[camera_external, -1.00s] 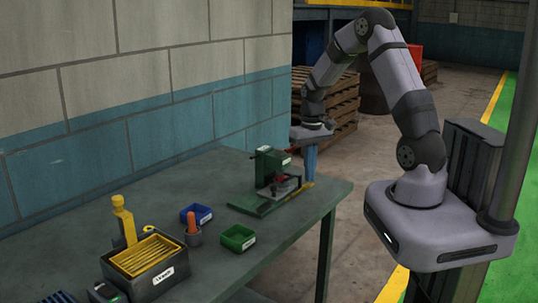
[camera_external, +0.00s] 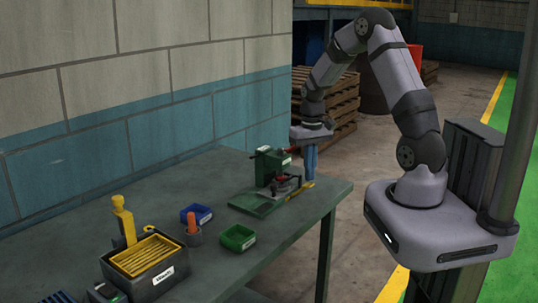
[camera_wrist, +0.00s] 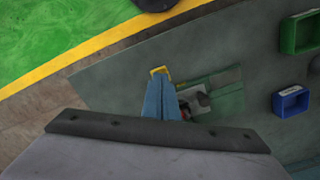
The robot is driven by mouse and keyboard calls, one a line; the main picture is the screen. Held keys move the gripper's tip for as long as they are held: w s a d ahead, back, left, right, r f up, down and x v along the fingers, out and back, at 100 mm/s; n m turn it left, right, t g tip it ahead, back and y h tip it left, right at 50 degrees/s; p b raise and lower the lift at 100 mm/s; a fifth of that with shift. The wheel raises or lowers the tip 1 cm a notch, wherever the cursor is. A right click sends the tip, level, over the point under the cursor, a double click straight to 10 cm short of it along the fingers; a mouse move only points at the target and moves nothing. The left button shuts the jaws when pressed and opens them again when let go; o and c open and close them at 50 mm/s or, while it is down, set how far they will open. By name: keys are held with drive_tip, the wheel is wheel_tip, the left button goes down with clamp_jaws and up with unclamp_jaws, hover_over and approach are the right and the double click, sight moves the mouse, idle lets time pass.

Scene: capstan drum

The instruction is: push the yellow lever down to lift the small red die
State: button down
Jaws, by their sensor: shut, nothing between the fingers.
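The green press-like device (camera_external: 270,166) stands on the table near its right corner. The yellow lever (camera_external: 305,188) reaches out from its base toward the table edge and lies low. In the wrist view the lever's yellow end (camera_wrist: 161,70) shows just past my fingertips. A small red part (camera_external: 288,150), possibly the die, shows high on the device's right side. My gripper (camera_external: 311,172) points down with its blue fingers shut and empty, over the lever's outer end. It also shows in the wrist view (camera_wrist: 160,78). I cannot tell whether the fingertips touch the lever.
A blue bin (camera_external: 197,215), a green bin (camera_external: 237,238) and a grey cup with an orange item (camera_external: 193,232) stand left of the device. A dark box of yellow sticks (camera_external: 150,262) is further left. The table's right edge (camera_external: 335,198) is close to my gripper.

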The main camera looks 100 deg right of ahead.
sight(312, 184)
drive_tip(key=shift+f, duration=0.1)
idle(0.6)
drive_tip(key=shift+f+b, duration=0.7)
drive_tip(key=shift+f, duration=0.3)
drive_tip(key=shift+s+f, duration=0.1)
drive_tip(key=shift+f, duration=0.1)
drive_tip(key=shift+s+a+f, duration=0.1)
drive_tip(key=shift+a+f, duration=0.1)
drive_tip(key=shift+s+a+f+b, duration=0.2)
drive_tip(key=shift+f+b, duration=0.1)
drive_tip(key=shift+f, duration=0.1)
idle(0.3)
